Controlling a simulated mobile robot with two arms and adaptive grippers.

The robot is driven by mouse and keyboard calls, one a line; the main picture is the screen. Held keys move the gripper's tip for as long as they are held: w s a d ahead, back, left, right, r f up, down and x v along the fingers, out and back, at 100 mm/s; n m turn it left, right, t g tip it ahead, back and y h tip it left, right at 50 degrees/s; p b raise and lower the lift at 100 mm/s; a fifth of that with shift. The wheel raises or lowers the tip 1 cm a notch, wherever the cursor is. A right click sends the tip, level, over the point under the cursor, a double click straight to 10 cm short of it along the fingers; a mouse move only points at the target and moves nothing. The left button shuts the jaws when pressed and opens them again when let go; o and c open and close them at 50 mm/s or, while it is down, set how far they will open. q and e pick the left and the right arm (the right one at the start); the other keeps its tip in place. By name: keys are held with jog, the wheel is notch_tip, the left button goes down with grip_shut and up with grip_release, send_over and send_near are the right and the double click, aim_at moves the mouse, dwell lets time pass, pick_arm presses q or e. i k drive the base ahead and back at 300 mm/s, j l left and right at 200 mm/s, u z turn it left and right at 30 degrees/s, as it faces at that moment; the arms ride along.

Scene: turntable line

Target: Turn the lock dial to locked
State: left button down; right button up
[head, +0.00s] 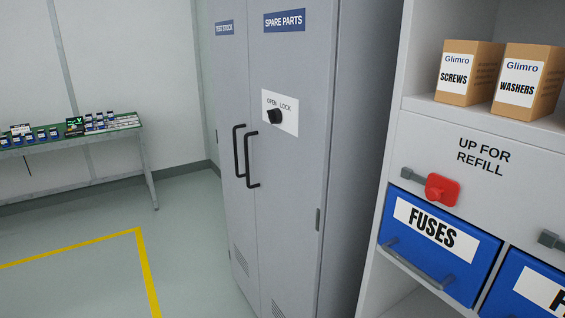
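The lock dial (275,116) is a black knob on a white plate (290,122) with the words OPEN and LOCK above it. The plate is on the right door of the grey SPARE PARTS cabinet (292,60). The knob's pointing direction is too small to tell for sure. The cabinet doors look shut, with two black handles (250,160) left of and below the dial. Neither of my grippers is in view.
A shelf unit at right holds SCREWS (455,78) and WASHERS (518,90) boxes, a blue FUSES bin (440,248) and a red flag (441,189) on a lever. A bench (145,165) stands at back left. Floor before the cabinet's left side is clear, with yellow lines.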

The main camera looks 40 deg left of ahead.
aim_at(274, 115)
jog(key=u, duration=1.25)
jog(key=z, duration=0.2)
jog(key=i+j+z, duration=0.15)
jog(key=j+z, duration=0.75)
